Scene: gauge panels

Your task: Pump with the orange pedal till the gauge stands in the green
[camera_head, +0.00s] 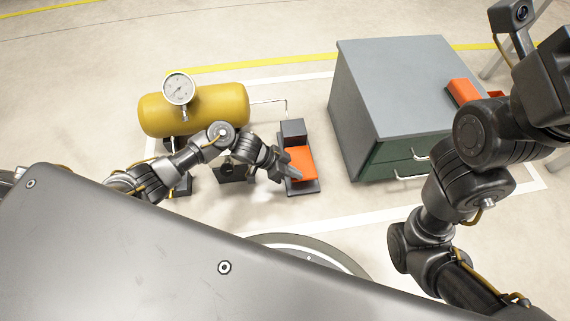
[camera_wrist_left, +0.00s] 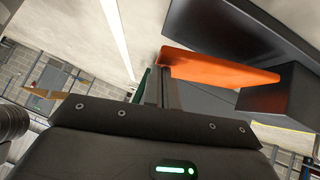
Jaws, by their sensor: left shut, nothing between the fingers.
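The orange pedal (camera_head: 301,160) sits on a dark base on the floor, left of the cabinet. It also shows as an orange plate in the left wrist view (camera_wrist_left: 218,70), just beyond my fingers. My left gripper (camera_head: 289,171) is shut and empty, with its fingertips over the left part of the pedal; I cannot tell whether they touch it. The gauge (camera_head: 179,89) is a round white dial on top of the yellow tank (camera_head: 218,103). Its needle and any green band are too small to read. My right arm rises at the right; its fingers are not visible.
A grey-topped green cabinet (camera_head: 385,85) with drawers stands right of the pedal. A thin pipe (camera_head: 270,101) runs from the tank toward the pedal. Floor in front of the pedal is clear.

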